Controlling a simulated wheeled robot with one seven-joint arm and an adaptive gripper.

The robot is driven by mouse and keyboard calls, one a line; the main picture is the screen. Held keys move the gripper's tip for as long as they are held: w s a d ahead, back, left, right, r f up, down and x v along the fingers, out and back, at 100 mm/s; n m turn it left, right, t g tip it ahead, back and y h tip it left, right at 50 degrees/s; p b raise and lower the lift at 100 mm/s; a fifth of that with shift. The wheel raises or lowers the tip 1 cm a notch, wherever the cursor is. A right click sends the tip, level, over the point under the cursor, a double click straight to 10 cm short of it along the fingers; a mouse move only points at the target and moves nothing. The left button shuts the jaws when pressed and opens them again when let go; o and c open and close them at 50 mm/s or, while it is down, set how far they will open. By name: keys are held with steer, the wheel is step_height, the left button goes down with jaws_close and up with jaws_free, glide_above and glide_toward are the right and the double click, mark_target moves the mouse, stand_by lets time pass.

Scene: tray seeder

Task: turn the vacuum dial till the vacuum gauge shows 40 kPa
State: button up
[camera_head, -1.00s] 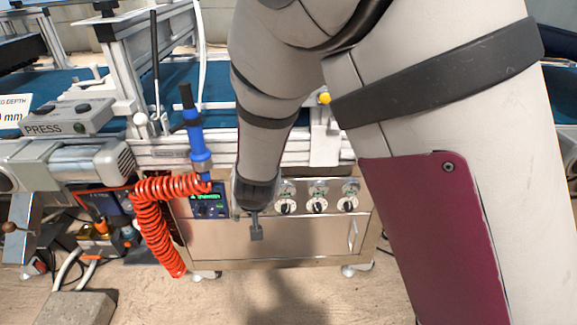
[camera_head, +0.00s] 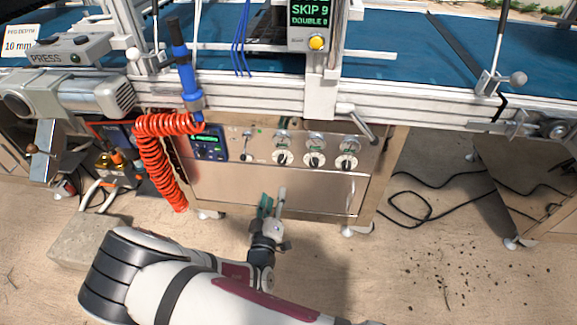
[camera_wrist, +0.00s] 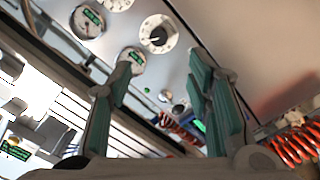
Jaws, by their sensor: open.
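Three white dials with dark knobs, the left dial (camera_head: 282,158), middle dial (camera_head: 314,160) and right dial (camera_head: 347,161), sit in a row on the steel control panel (camera_head: 250,185). A small round gauge is above each: left (camera_head: 283,137), middle (camera_head: 316,140), right (camera_head: 349,144). Their labels and readings are too small to read, so I cannot tell which is the vacuum pair. My gripper (camera_head: 274,198) is open and empty, in front of the panel and below the dials. In the wrist view, one dial (camera_wrist: 158,34) and two gauges (camera_wrist: 88,21) (camera_wrist: 131,60) show beyond the spread fingers (camera_wrist: 160,72).
A blue controller (camera_head: 208,142) and a small switch (camera_head: 247,147) lie left of the dials. A coiled red hose (camera_head: 160,165) hangs further left below a blue tool (camera_head: 185,70). A lever handle (camera_head: 357,122) juts out above the right dial. The floor at right holds black cables (camera_head: 425,205).

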mark_target(281, 162)
steer(key=w+b, duration=0.1)
steer(key=w, duration=0.3)
steer(key=w+b, duration=0.1)
steer(key=w, duration=0.4)
steer(key=w+b, duration=0.1)
steer(key=w, duration=0.3)
steer(key=shift+w+d, duration=0.3)
steer(key=shift+w, duration=0.05)
